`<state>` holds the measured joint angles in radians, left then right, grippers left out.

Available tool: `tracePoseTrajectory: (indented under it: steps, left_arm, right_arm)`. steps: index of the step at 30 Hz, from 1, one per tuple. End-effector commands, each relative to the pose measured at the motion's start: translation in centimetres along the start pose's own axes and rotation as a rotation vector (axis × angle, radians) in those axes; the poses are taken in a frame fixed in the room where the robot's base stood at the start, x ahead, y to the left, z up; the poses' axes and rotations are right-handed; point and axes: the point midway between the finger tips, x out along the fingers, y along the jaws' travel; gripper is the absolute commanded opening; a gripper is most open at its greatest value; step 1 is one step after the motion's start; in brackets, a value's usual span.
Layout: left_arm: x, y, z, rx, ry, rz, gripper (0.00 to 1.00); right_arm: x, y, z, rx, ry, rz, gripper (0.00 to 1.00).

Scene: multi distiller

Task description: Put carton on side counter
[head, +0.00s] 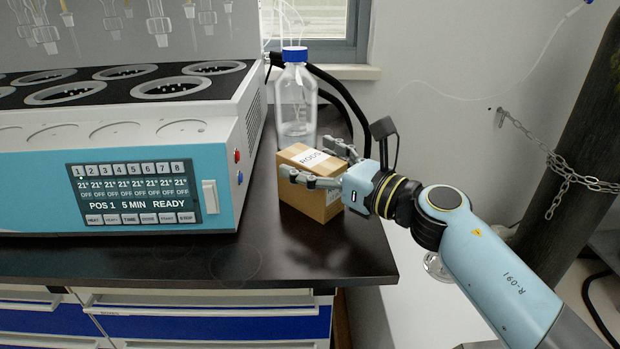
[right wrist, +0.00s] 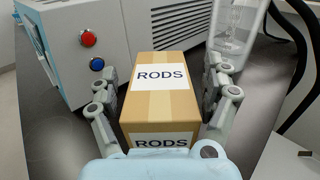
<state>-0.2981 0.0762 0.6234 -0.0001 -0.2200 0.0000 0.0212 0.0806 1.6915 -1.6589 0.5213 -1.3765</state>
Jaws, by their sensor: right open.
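The carton (head: 310,197) is a brown box with a white RODS label. It stands upright on the dark side counter (head: 225,258), to the right of the distiller, near the counter's right end. My right gripper (head: 318,168) is around the carton, with one finger on each side. In the right wrist view the carton (right wrist: 161,100) sits between the open fingers of the right gripper (right wrist: 165,88). Small gaps seem to show beside the fingers; contact is not clear. My left gripper is not in view.
The distiller (head: 120,190), with a display panel and glassware above it, fills the left of the counter. A clear bottle (head: 296,100) with a blue cap stands behind the carton, near black hoses (head: 345,95). A chained dark cylinder (head: 575,150) stands at right. The counter front is clear.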

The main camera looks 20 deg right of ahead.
Motion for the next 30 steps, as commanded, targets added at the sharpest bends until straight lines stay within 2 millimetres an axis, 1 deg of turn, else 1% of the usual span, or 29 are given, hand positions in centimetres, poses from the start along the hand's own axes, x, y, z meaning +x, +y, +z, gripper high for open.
tracePoseTrajectory:
  steps: [1,3,9,24,30]
  left_arm:
    - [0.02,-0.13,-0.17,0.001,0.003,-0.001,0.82]
    - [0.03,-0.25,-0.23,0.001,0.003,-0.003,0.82]
    - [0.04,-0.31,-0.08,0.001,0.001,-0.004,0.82]
    - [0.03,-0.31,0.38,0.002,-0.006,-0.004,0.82]
    - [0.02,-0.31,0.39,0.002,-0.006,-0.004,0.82]
  right_arm:
    - [0.46,0.02,-0.02,0.001,0.000,0.000,0.83]
    - [0.74,0.01,-0.07,0.000,0.001,0.000,0.83]
    - [0.74,0.01,-0.10,0.000,0.001,0.000,0.83]
    - [0.71,0.01,-0.09,0.000,0.001,0.000,0.17]
    - [0.73,0.00,0.01,0.000,-0.001,0.000,0.16]
